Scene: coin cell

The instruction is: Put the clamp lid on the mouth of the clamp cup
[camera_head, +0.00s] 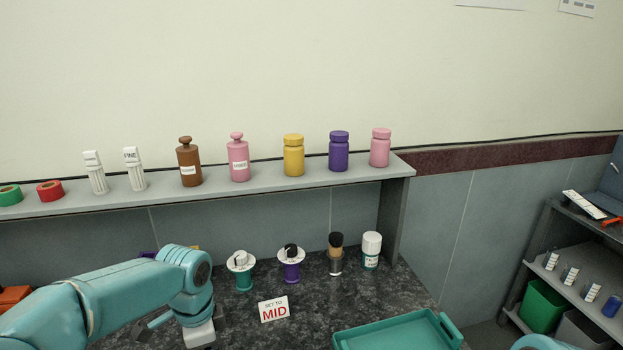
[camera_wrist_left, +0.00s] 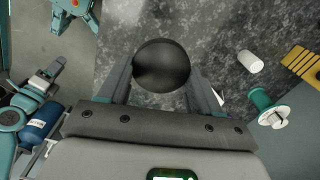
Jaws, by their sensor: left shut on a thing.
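My left gripper (camera_wrist_left: 160,75) is shut on a dark, smooth round thing (camera_wrist_left: 162,62), held between its two fingers above the dark speckled worktop. It fits the clamp lid, but I cannot tell for sure. In the head view my left arm reaches in from the left and low. The held thing does not show there. I cannot make out the clamp cup in either view; it may be hidden behind my arm or under the held thing. My right gripper is not in view.
On the worktop (camera_head: 400,297) stand a teal spool (camera_head: 243,275), a purple spool (camera_head: 291,268), a black-topped clear container (camera_head: 335,260) and a white jar (camera_head: 371,250). A "MID" card (camera_head: 273,309) and teal tray (camera_head: 385,335) lie nearer. A shelf (camera_head: 215,190) with bottles runs behind.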

